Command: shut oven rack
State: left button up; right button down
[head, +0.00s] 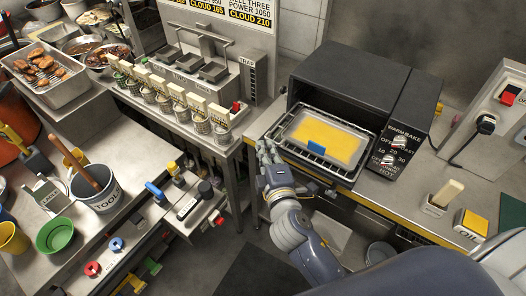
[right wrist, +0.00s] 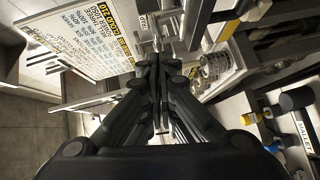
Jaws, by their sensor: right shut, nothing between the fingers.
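The black toaster oven (head: 350,85) stands on the counter with its front open. Its wire rack (head: 352,172) is pulled out and sticks out toward me. On the rack lies a tray with a yellow filling (head: 325,138), with a blue piece (head: 316,147) at its front edge. My right gripper (head: 267,152) is at the front left corner of the rack, close beside it; I cannot tell if they touch. In the right wrist view the right gripper's fingers (right wrist: 157,62) are shut and empty. My left gripper is not in view.
A dial panel (head: 397,150) is on the oven's right side. An oil box (head: 470,223) stands on the counter at right. A bench with a row of small cups (head: 180,106) is at left, and a tool bucket (head: 98,188) stands on the nearer table. A floor gap lies between.

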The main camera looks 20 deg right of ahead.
aim_at(300, 118)
jog(key=w+d+p, duration=0.1)
jog(key=w+d, duration=0.3)
jog(key=d, duration=0.1)
jog(key=w+d+p, duration=0.1)
jog(key=w+d, duration=0.2)
jog(key=d, duration=0.2)
jog(key=w+d+p, duration=0.1)
jog(key=w+d, duration=0.3)
jog(key=d, duration=0.1)
jog(key=shift+w, duration=0.35)
jog(key=shift+a, duration=0.1)
